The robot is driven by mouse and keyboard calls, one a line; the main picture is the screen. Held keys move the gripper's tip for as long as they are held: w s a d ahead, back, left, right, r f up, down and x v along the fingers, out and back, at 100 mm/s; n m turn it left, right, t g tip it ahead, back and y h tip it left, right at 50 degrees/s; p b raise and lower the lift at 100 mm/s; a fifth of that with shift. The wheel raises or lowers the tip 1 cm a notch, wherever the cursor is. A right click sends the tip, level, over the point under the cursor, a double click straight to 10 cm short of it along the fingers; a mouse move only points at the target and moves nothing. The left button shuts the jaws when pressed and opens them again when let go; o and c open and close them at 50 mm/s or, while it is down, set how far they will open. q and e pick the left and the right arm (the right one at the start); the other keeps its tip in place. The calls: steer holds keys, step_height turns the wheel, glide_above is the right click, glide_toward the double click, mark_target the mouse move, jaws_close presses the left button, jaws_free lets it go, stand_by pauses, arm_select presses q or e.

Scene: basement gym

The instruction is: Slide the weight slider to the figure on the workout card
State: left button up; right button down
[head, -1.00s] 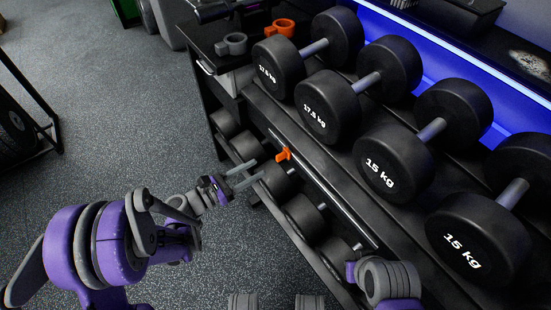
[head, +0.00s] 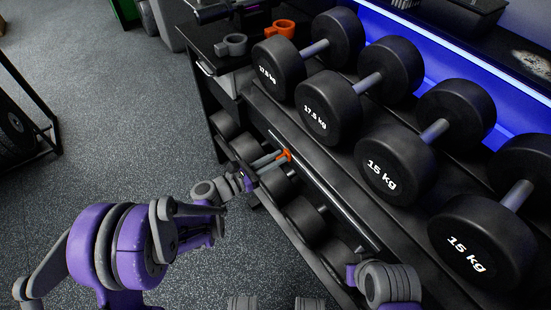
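The orange weight slider (head: 285,156) sits on a dark rail (head: 325,195) along the front of the dumbbell rack. My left gripper (head: 284,157) reaches in from the left with its two grey fingers apart. Its fingertips are at the slider, one on either side as far as I can see; whether they touch it I cannot tell. My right arm shows at the bottom right, with a purple part of its gripper (head: 351,273) near the rack's lower front; its fingers are not clear. I see no readable workout card, and no figures on the rail are legible.
Large dumbbells marked 17.5 kg (head: 325,112) and 15 kg (head: 395,163) fill the upper shelf, with more dumbbells (head: 305,219) below. A grey cup-like holder (head: 231,45) and an orange one (head: 281,28) stand at the rack's far end.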

arm_select(q)
jaws_close()
stand_by(1.0)
